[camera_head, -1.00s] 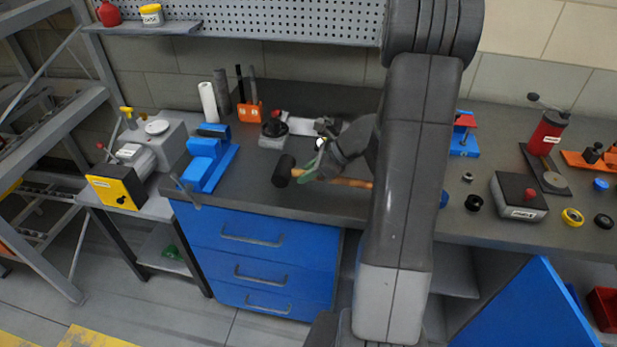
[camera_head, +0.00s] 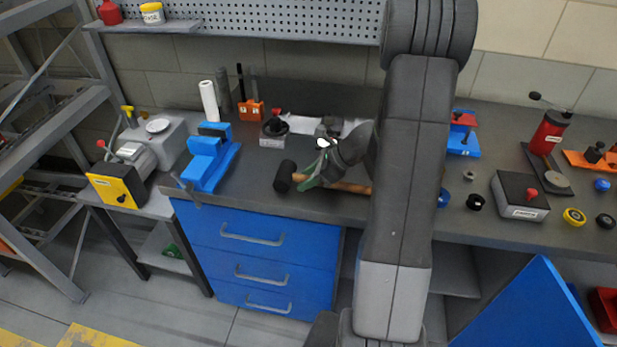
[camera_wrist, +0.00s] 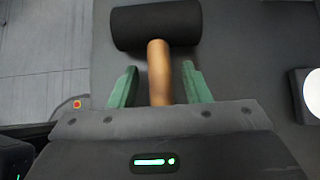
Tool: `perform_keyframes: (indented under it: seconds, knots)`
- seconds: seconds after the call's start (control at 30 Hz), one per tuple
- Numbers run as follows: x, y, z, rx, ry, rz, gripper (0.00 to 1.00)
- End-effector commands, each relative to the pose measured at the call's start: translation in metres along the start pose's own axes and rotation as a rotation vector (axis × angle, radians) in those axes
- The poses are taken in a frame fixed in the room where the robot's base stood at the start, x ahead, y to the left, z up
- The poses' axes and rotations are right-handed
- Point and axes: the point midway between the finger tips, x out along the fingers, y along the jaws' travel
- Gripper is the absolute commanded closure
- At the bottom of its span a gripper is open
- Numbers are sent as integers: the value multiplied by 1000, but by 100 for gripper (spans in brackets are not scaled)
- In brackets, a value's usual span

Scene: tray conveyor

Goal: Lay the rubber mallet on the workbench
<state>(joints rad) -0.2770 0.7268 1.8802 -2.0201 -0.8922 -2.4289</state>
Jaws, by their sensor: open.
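The rubber mallet has a black head (camera_head: 285,176) and a wooden handle (camera_head: 345,186). It lies on the dark workbench top (camera_head: 243,200) near the front edge, above the blue drawers. In the wrist view the black head (camera_wrist: 156,25) is at the top and the handle (camera_wrist: 159,75) runs down between the green fingers. My gripper (camera_wrist: 155,85) is open, with a gap on each side of the handle. In the head view my gripper (camera_head: 312,180) is at the mallet, just right of its head. My arm hides part of the bench and the handle's far end.
A blue vise (camera_head: 208,158) stands to the left on the bench.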

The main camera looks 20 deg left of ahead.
Motion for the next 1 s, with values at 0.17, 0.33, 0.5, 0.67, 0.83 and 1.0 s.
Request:
perform_keyframes:
  seconds: [0.17, 0.33, 0.5, 0.67, 0.83, 1.0]
  knots:
    - [-13, -1, 2, -1, 0, -4, 57]
    - [-50, -2, 2, -1, 0, -8, 57]
    - [-86, -1, 1, 0, 0, -6, 57]
    - [-110, -1, 1, 0, 1, -3, 57]
    - [-121, 0, 2, 0, 0, -2, 57]
    - [-122, 0, 2, 0, 1, 0, 57]
